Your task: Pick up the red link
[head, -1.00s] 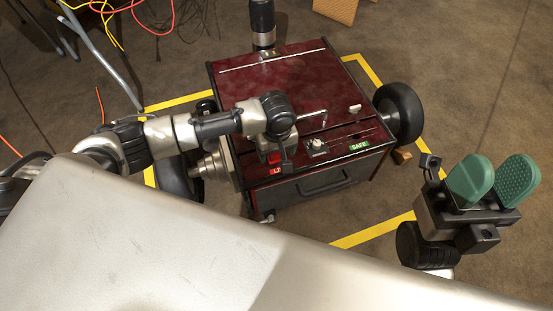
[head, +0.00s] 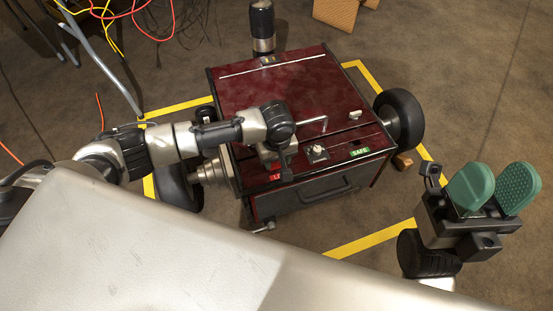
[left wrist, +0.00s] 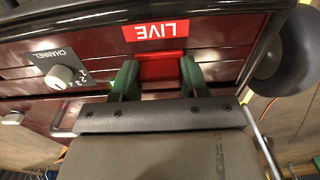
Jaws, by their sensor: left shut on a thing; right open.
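The red link (left wrist: 160,70) shows in the left wrist view as a small red block between the two green fingers of my left gripper (left wrist: 158,80). The fingers are shut on it, just beside the red LIVE label (left wrist: 155,31) on the dark red cart (head: 270,90). I cannot tell whether the link is still seated in the cart. In the head view my left gripper (head: 272,155) is over the cart's front left, and it hides the link. My right gripper (head: 495,188) is open and empty, in the air right of the cart.
The cart top carries a metal handle (head: 311,124), a channel knob (head: 318,152) and a green SAFE label (head: 359,152). A black wheel (head: 400,117) stands at its right. Yellow tape (head: 370,239) outlines the floor. Cables (head: 120,12) lie at the back left.

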